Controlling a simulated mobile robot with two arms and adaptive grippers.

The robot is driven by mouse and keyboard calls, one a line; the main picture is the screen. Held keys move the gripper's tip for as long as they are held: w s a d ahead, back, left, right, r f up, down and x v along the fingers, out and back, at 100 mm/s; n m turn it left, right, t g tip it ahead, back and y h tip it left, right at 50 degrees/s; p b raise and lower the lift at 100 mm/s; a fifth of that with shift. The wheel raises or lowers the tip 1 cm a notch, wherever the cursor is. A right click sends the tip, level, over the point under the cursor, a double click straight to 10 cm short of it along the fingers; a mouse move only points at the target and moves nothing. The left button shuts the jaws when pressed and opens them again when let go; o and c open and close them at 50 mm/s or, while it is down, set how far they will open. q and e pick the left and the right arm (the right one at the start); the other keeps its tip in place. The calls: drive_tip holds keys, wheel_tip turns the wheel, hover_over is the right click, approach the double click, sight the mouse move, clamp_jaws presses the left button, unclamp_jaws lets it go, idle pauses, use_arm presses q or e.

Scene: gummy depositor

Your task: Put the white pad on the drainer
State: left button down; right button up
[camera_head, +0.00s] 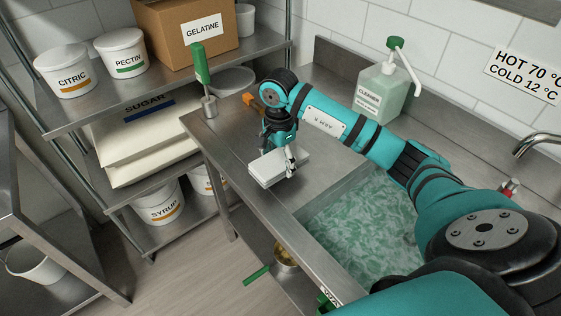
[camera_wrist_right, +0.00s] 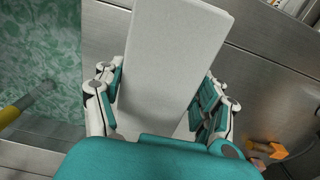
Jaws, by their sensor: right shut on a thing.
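My right gripper (camera_head: 289,160) is shut on the white pad (camera_head: 268,173), a thick pale rectangular block. In the right wrist view the pad (camera_wrist_right: 175,45) lies between the two fingers of the gripper (camera_wrist_right: 160,105) and sticks out beyond them. The pad is over the bare steel surface (camera_head: 232,140) beside the sink, near its front edge. I take this surface for the drainer. I cannot tell whether the pad touches it. My left gripper is not in view.
The sink (camera_head: 365,225) holds greenish foamy water, right of the pad. A cleaner bottle (camera_head: 380,92) stands behind my right arm. A green-handled tool (camera_head: 202,65) stands in a steel holder (camera_head: 209,106). An orange item (camera_head: 252,100) lies at the back. Shelves with tubs are at left.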

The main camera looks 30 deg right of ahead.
sight(280, 164)
drive_tip(key=shift+w+d, duration=0.2)
drive_tip(key=f, duration=0.1)
drive_tip(key=f+p, duration=0.1)
drive_tip(key=shift+w+d+f+p, duration=0.2)
drive_tip(key=shift+d+f+p, duration=0.05)
drive_tip(key=shift+f+p, duration=0.15)
drive_tip(key=shift+f, duration=0.5)
drive_tip(key=shift+f, duration=0.1)
drive_tip(key=o, duration=1.2)
drive_tip(key=shift+c, duration=0.2)
